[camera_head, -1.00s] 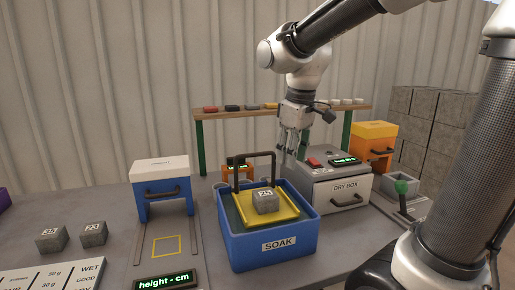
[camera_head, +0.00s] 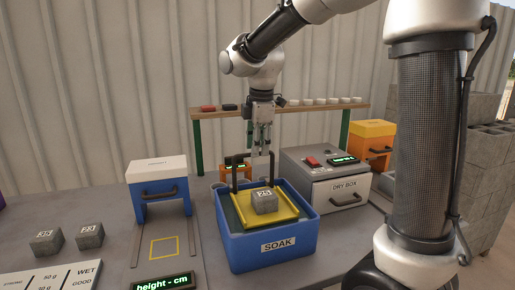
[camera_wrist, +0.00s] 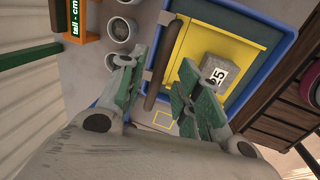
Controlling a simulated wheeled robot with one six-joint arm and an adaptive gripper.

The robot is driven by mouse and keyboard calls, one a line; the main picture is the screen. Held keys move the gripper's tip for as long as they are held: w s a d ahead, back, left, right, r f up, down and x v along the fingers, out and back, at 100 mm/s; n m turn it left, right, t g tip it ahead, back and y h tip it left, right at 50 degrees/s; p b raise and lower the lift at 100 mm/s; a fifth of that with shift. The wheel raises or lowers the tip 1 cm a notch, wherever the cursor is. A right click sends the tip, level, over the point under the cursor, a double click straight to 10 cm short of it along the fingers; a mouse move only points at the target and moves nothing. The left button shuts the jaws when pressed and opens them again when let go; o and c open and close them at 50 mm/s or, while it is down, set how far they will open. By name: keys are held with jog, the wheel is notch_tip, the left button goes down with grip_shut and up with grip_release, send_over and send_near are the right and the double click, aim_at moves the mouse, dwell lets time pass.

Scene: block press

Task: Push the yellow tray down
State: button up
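The yellow tray (camera_head: 283,211) sits inside the blue SOAK tub (camera_head: 250,250), with a grey numbered block (camera_head: 265,201) on it. Its dark upright handle (camera_head: 234,177) rises at the back. The tray (camera_wrist: 228,49), block (camera_wrist: 217,72) and handle bar (camera_wrist: 161,66) also show in the wrist view. My gripper (camera_head: 259,152) points down at the handle's top bar, partly covering it in the head view. In the wrist view its green-padded fingers (camera_wrist: 158,75) are open, one on each side of the bar. I cannot tell whether either touches it.
The grey DRY BOX (camera_head: 318,168) stands right of the tub, and a blue drawer unit (camera_head: 160,184) stands to the left. A small orange display (camera_head: 233,168) and grey cups are behind the tub. Two grey blocks (camera_head: 90,236) lie at the left. A shelf (camera_head: 300,112) runs along the back.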

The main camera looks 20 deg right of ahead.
jog(key=shift+w+f, duration=0.15)
jog(key=shift+f, duration=0.45)
jog(key=shift+c, duration=0.4)
grip_shut()
jog(key=shift+f, duration=0.1)
